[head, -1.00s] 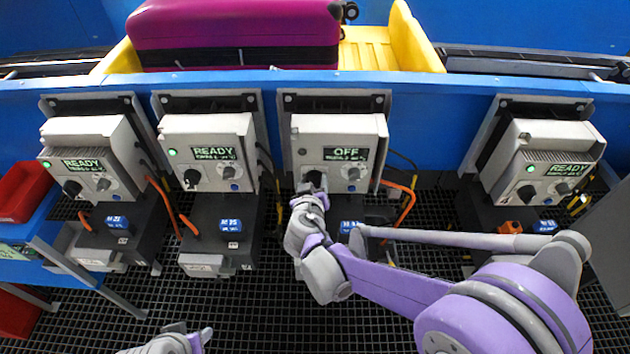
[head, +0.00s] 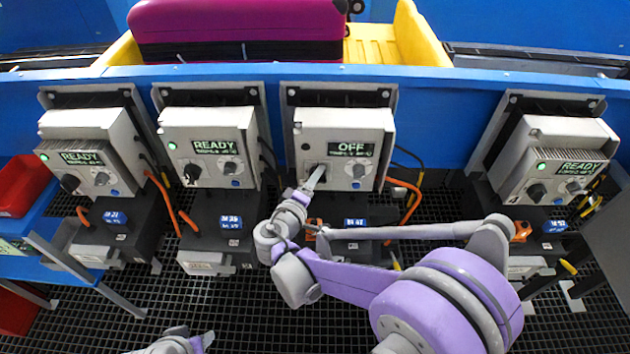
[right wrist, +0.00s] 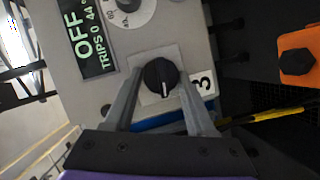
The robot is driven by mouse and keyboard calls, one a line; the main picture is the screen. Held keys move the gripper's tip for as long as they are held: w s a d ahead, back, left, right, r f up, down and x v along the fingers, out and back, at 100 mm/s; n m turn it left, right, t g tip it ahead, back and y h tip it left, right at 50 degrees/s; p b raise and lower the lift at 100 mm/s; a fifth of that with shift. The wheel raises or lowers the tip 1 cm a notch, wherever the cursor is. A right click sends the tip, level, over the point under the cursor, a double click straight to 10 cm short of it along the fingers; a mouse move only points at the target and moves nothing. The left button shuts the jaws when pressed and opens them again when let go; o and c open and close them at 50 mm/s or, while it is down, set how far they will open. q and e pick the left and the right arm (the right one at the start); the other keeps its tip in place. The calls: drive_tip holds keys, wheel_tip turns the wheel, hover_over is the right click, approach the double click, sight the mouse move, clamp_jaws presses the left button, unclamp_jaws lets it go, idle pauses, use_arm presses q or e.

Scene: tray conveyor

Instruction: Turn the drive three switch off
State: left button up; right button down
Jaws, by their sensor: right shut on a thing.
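The drive three box (head: 345,128) is the third from the left in the head view, and its screen (head: 350,149) reads OFF. In the right wrist view the screen (right wrist: 88,38) also reads OFF. The black rotary switch (right wrist: 160,76) has a white pointer mark facing the gripper, and a "3" label (right wrist: 202,84) sits beside it. My right gripper (right wrist: 160,100) has its two fingers on either side of the switch and is shut on it. In the head view this gripper (head: 314,180) covers most of the switch. My left gripper (head: 192,340) is at the bottom edge, partly cut off.
Two drive boxes to the left (head: 82,155) (head: 210,148) and one to the right (head: 560,160) show READY. An orange cable (head: 408,195) hangs right of drive three. A yellow tray (head: 405,45) carries a purple suitcase (head: 240,25) behind. Red bins (head: 22,185) stand far left.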

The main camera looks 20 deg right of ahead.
drive_tip(key=shift+f+n, duration=0.1)
drive_tip(key=shift+n, duration=0.4)
drive_tip(key=shift+b, duration=0.3)
drive_tip(key=shift+c, duration=1.1)
unclamp_jaws()
drive_tip(key=shift+a, duration=0.1)
drive_tip(key=v, duration=1)
drive_tip(key=shift+s+a+p, duration=0.25)
drive_tip(key=shift+s+p, duration=0.05)
drive_tip(key=shift+p, duration=0.05)
drive_tip(key=shift+f, duration=0.1)
